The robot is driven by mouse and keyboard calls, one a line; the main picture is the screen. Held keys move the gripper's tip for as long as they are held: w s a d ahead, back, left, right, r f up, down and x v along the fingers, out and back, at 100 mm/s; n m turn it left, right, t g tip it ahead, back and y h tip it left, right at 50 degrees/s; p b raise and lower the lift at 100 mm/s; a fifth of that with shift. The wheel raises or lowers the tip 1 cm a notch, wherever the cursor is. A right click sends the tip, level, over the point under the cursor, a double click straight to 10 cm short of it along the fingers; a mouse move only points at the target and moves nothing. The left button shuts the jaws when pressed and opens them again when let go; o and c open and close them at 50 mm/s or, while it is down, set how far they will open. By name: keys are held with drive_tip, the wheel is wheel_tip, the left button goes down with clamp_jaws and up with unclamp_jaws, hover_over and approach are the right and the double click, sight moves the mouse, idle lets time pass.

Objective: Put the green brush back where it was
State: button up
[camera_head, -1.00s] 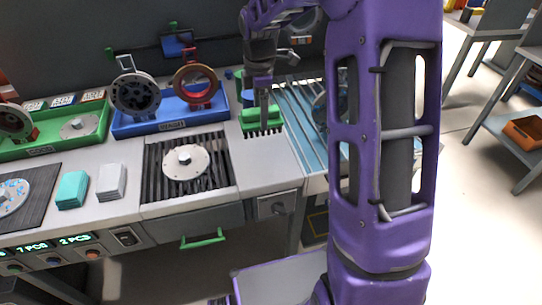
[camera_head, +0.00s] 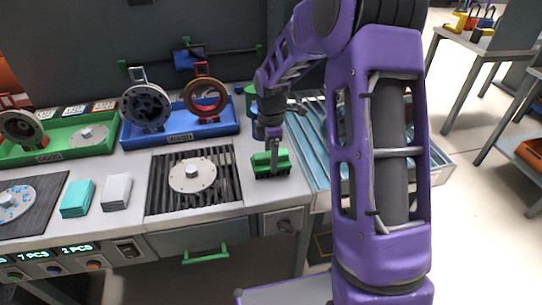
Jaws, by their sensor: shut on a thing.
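The green brush (camera_head: 262,162) has a green block top and dark bristles pointing down. It is at the right part of the grey bench, right of the slotted black grate. My gripper (camera_head: 271,151) points down and is shut on the brush. The bristles are at or just above the bench top; I cannot tell if they touch. The fingertips are small and partly merge with the brush.
A silver disc (camera_head: 193,175) lies on the black grate (camera_head: 160,195). Behind stand a blue tray (camera_head: 150,139) and a green tray (camera_head: 60,150) with round parts. Blue rollers (camera_head: 310,150) lie to the right. Teal (camera_head: 77,198) and white (camera_head: 116,191) blocks sit at the left.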

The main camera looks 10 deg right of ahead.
drive_tip(key=shift+f, duration=0.15)
drive_tip(key=o, duration=1.1)
wheel_tip(320, 180, up, 12)
drive_tip(key=shift+r+p, duration=0.2)
drive_tip(key=shift+p, duration=0.75)
